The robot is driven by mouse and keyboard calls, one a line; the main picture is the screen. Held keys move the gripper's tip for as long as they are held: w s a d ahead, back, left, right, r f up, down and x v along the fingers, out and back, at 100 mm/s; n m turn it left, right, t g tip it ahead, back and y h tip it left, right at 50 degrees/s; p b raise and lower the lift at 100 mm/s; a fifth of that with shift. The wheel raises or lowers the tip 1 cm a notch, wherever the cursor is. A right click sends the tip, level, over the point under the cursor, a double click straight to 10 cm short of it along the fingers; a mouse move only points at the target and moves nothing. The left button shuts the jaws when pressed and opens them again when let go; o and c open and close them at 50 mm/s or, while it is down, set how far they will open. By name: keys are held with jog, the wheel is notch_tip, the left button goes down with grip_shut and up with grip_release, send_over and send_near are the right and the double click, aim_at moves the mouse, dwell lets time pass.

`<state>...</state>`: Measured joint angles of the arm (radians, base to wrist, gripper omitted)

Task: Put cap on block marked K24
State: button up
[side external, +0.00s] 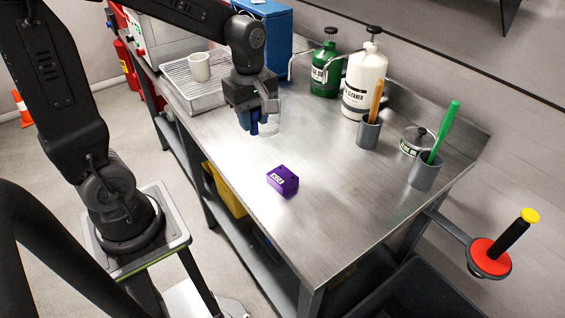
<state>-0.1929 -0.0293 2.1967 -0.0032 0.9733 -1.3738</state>
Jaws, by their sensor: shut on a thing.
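A small purple block (283,180) with a pale label sits on the steel bench near its front edge. The label is too small to read with certainty. My gripper (263,118), with blue fingertips, points down over the bench, behind and a little left of the block in the picture. It is shut on a clear, see-through thing (273,127), partly hidden by the fingers. I cannot tell for sure that this is the cap. The gripper and the block are apart, and nothing shows on top of the block.
A grey tray (192,99) with a white cup (199,67) is at the back left. Green (326,72) and white (363,82) pump bottles stand along the wall. Grey holders (369,132) (425,173) stand at the right. The bench around the block is clear.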

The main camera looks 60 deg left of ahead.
jog(key=d+f, duration=0.1)
jog(key=d, duration=0.1)
jog(key=w+d+f, duration=0.1)
jog(key=d+f, duration=0.1)
jog(key=w+d+f, duration=0.1)
jog(key=d, duration=0.1)
jog(key=shift+w+d+f, duration=0.15)
jog(key=shift+w+d, duration=0.1)
jog(key=shift+d, duration=0.1)
jog(key=shift+d+f, duration=0.15)
jog(key=shift+f, duration=1.9)
jog(key=shift+f, duration=0.15)
jog(key=o, duration=0.9)
